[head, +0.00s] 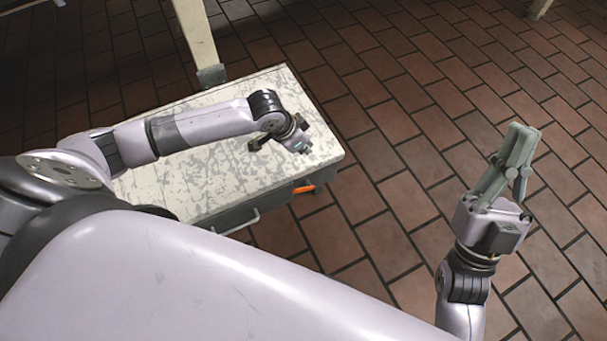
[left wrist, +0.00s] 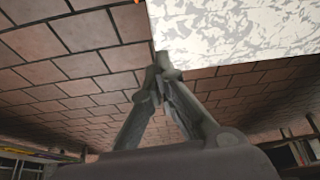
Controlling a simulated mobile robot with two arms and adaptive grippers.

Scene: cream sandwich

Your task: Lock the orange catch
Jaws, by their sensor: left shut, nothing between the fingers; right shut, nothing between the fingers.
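The orange catch (head: 304,189) is a small orange bar on the front side of the box, near its right corner. It lies roughly along the box edge; whether it is latched cannot be told. A sliver of orange also shows at the top edge of the left wrist view (left wrist: 137,2). My left gripper (head: 297,142) is over the right part of the box top, beyond the catch, with its fingers mostly hidden in the head view. In the left wrist view its fingers (left wrist: 163,66) meet, shut and empty. My right gripper (head: 520,138) is shut, empty and raised, well right of the box.
The box has a worn pale top (head: 220,180) and a metal handle (head: 240,222) on its front, left of the catch. A pale post (head: 198,40) stands behind it. Brick-tiled floor (head: 390,120) right of the box is clear.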

